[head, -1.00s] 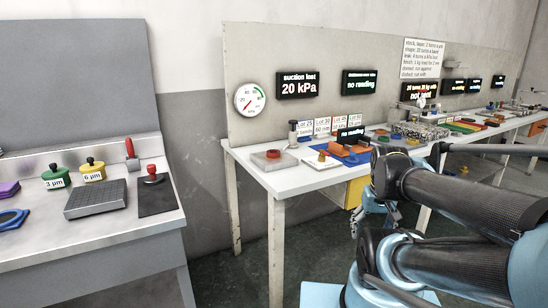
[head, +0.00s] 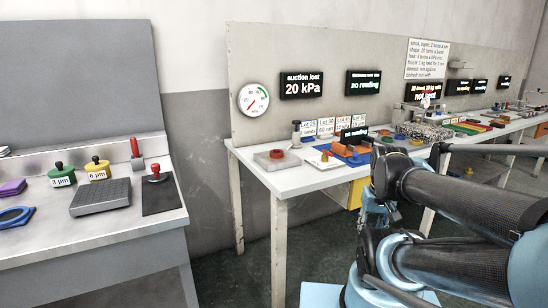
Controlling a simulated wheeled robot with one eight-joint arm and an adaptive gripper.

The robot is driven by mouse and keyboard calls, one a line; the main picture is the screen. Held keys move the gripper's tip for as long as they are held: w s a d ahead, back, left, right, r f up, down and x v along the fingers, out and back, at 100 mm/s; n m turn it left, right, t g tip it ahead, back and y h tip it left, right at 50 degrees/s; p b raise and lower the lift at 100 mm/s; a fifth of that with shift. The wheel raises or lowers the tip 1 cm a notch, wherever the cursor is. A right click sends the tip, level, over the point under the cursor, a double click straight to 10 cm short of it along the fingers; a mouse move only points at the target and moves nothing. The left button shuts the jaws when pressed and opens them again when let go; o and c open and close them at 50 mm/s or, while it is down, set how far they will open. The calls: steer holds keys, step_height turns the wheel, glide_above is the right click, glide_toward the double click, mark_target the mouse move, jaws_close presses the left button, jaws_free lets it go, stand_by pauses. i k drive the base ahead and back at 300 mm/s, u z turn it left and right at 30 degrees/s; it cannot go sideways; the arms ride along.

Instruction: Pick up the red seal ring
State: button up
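A small red ring-like piece (head: 276,154) lies on a pale grey block near the left end of the white bench; it looks like the red seal ring, but it is too small to be sure. My gripper (head: 372,212) hangs beside the bench's front edge, lower and to the right of the red piece and well apart from it. My dark arm links partly hide it, and its fingertips are not clear. Nothing shows held in it.
The white bench (head: 290,181) also carries a white tray, orange and blue blocks and several small parts. A grey counter (head: 100,238) at left holds lidded pots, a dark grey plate (head: 101,197) and a red-knobbed stamp (head: 155,172). Floor shows between them.

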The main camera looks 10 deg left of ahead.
mark_target(273, 153)
steer(key=u, duration=1.8)
steer(key=k, duration=1.05)
steer(key=z, duration=1.25)
steer(key=i, duration=1)
steer(key=u, duration=0.1)
